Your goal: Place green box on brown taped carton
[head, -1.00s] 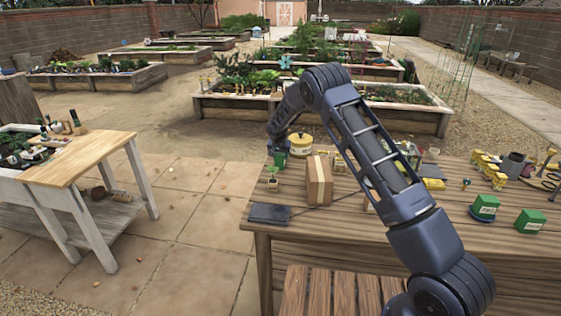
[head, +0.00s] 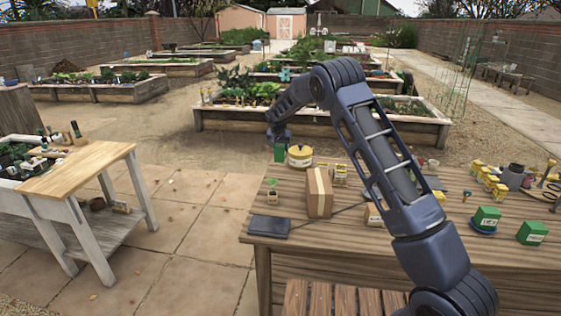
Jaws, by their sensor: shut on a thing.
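My gripper (head: 278,143) is small and partly hidden by its own wrist in the head view. It is shut on a green box (head: 279,154), which hangs below it over the far left part of the wooden table. The brown taped carton (head: 319,193) stands upright on the table, to the right of the held box and nearer to me. A pale tape strip runs down it. Nothing rests on its top. Two other green boxes with white labels stand at the table's right: one (head: 487,216) on a blue round base, the other (head: 532,233) on the wood.
A yellow round pot (head: 300,156) stands close to the held box. A small potted plant (head: 272,192) and a dark flat slab (head: 269,226) lie left of the carton. Yellow items (head: 490,177) crowd the right.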

